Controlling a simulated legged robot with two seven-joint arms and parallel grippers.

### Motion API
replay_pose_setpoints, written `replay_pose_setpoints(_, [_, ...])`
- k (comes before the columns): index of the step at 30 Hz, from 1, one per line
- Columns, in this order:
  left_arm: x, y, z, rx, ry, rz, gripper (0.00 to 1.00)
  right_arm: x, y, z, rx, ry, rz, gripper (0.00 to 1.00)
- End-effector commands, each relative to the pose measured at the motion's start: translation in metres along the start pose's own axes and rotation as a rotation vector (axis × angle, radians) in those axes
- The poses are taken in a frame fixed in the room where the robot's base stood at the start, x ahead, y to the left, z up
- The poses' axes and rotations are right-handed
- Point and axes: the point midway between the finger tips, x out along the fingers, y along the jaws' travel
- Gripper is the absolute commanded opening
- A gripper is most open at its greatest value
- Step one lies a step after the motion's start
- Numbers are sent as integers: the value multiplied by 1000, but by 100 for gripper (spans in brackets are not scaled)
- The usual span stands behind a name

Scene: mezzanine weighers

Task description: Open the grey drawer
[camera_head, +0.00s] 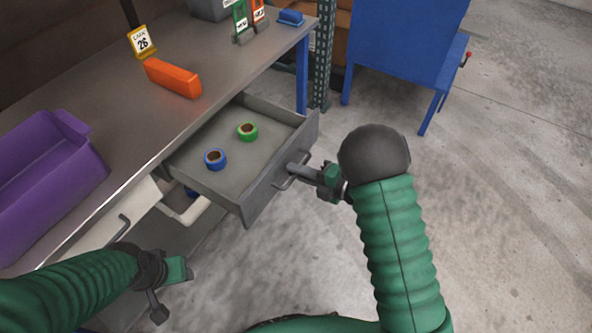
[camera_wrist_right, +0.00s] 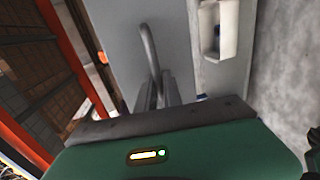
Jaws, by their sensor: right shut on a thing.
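The grey drawer (camera_head: 262,190) stands pulled out from under the metal workbench. Its inside shows, with a blue tape roll (camera_head: 215,159) and a green tape roll (camera_head: 247,132) on its floor. My right gripper (camera_head: 294,170) is shut on the bar handle (camera_head: 281,184) on the drawer's front. In the right wrist view the handle (camera_wrist_right: 148,48) runs between the fingers, against the grey front panel (camera_wrist_right: 115,35). My left gripper (camera_head: 170,296) hangs low at the left, away from the grey drawer; its jaw opening does not show clearly.
A white drawer (camera_head: 118,222) with its own handle is left of the grey one. On the workbench (camera_head: 130,110) are a purple bin (camera_head: 45,175), an orange block (camera_head: 172,78) and a blue item (camera_head: 290,17). A blue cabinet (camera_head: 405,40) stands behind. Floor at right is clear.

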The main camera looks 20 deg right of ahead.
Motion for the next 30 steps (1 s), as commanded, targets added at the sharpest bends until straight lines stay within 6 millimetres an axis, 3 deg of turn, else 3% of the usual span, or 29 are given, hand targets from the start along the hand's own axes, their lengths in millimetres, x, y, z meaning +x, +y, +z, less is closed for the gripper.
replay_pose_setpoints(1, [1,0,0,0,0,0,47,0,-4,-2,4,2,-10,0])
replay_pose_setpoints(2, [1,0,0,0,0,0,47,0,-4,-2,4,2,-10,15])
replay_pose_setpoints(6, [0,0,0,0,0,0,47,0,-3,-1,2,2,-7,32])
replay_pose_setpoints(17, [-2,0,0,0,0,0,47,-5,0,0,1,0,-3,32])
replay_pose_setpoints(20, [-6,0,-2,0,0,0,47,-21,1,0,2,-3,-4,32])
replay_pose_setpoints(30, [-25,0,-6,0,0,0,47,-119,1,1,4,-5,-4,32])
